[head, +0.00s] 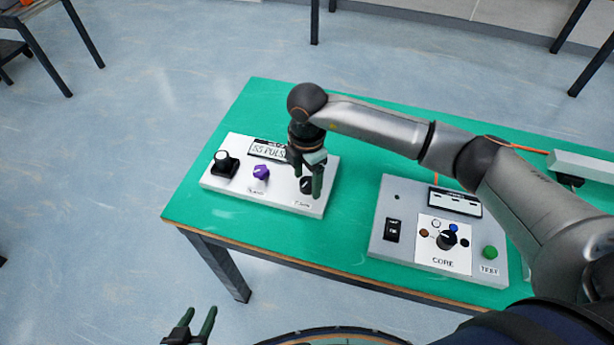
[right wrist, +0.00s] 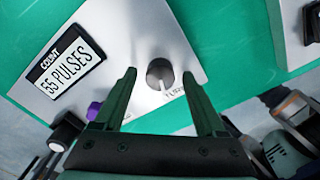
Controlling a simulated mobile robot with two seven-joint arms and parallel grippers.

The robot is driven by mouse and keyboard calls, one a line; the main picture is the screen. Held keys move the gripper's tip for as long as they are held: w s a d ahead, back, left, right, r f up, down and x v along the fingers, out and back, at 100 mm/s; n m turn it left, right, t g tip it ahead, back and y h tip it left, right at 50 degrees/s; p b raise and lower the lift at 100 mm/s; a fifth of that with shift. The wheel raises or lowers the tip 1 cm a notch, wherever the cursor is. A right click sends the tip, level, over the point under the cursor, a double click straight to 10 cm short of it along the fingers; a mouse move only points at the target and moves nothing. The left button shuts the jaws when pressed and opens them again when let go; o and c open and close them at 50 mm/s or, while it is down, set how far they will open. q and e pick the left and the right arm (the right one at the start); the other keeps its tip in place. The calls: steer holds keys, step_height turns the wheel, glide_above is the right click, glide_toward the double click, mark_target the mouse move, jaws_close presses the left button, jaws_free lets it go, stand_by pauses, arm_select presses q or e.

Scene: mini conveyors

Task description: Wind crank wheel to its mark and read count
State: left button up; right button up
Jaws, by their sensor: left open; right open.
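A white box (head: 225,182) on the green table carries a display (head: 267,151), a black crank-like part (head: 223,164) at its left, a purple knob (head: 261,172) and a dark round knob (head: 306,186) at its right. In the right wrist view the display (right wrist: 66,70) reads "COUNT 55 PULSES". There the round knob (right wrist: 158,72) has a pale pointer line, and its label is too small to read surely. My right gripper (head: 306,180) is open above this knob, with a finger on either side in the wrist view. My left gripper (head: 192,328) is open and empty, off the table's front.
A grey box (head: 384,247) marked "CORE" and "TEST" stands to the right, with a black switch, a dial and a green button (head: 490,252). My right arm passes above it. A white power strip (head: 582,167) lies at the far right. Green table (head: 262,100) is bare behind the white box.

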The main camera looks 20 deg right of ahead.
mark_target(307, 182)
step_height(307, 182, up, 13)
steer(key=shift+f, duration=0.2)
stand_by(0.6)
